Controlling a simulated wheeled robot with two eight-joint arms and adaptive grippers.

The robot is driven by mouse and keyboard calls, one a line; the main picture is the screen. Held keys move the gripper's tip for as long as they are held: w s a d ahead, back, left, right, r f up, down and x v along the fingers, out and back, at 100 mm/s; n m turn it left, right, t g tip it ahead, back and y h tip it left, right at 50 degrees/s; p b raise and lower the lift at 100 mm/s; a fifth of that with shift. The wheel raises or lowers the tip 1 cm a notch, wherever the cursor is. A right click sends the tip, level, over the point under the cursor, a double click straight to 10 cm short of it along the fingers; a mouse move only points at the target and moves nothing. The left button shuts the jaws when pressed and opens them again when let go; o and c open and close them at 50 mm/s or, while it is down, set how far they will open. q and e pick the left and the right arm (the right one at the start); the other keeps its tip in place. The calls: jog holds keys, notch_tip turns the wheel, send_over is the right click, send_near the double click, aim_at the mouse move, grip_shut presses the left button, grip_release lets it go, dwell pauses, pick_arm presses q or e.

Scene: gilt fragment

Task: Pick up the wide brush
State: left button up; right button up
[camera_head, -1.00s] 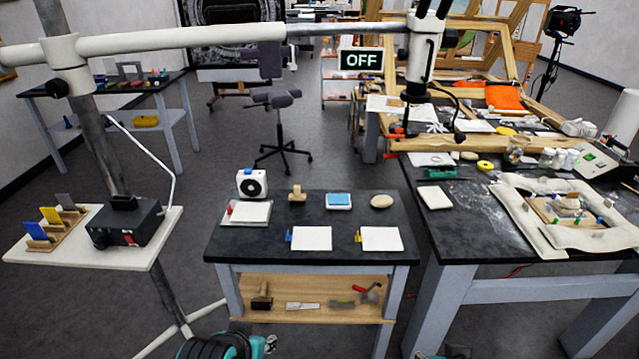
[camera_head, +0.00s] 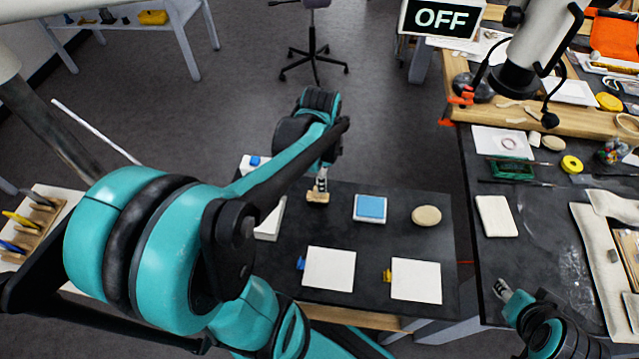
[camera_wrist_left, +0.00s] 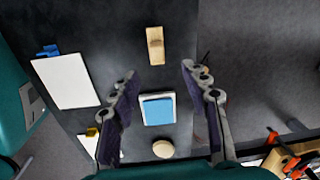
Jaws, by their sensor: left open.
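A small pale wooden piece (camera_head: 317,197), which looks like the wide brush, stands on the dark small table near its back edge. It also shows in the left wrist view (camera_wrist_left: 155,46), ahead of the fingertips and about midway between them. My left gripper (camera_wrist_left: 159,72) is open with nothing between its fingers. In the head view the left hand reaches down over the brush and hides its upper part; I cannot tell whether they touch.
A blue pad in a white tray (camera_head: 370,208) and a round beige piece (camera_head: 426,215) lie right of the brush. Two white panels (camera_head: 328,269) (camera_head: 416,280) lie in front. A white device, partly hidden by my arm, stands left. The cluttered worktable (camera_head: 520,245) is at right.

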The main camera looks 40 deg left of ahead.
pick_arm(q)
jog(key=shift+a+r+m+g, duration=0.15)
jog(key=shift+a+m+g, duration=0.15)
jog(key=shift+a+m, duration=0.3)
jog(key=shift+a+f, duration=0.2)
notch_tip(320, 180, down, 3)
jog(key=shift+s+r+b, duration=0.1)
jog(key=shift+s+b, duration=0.05)
jog(key=shift+b, duration=0.3)
jog(key=f+b, duration=0.1)
jog(key=f, duration=0.1)
jog(key=f+b, duration=0.1)
jog(key=f, duration=0.2)
jog(key=shift+s+d, duration=0.1)
jog(key=shift+d, duration=0.1)
jog(key=shift+r, duration=0.1)
pick_arm(e)
notch_tip(320, 180, down, 2)
jog(key=shift+s+f, duration=0.1)
jog(key=shift+f, duration=0.1)
pick_arm(q)
grip_shut()
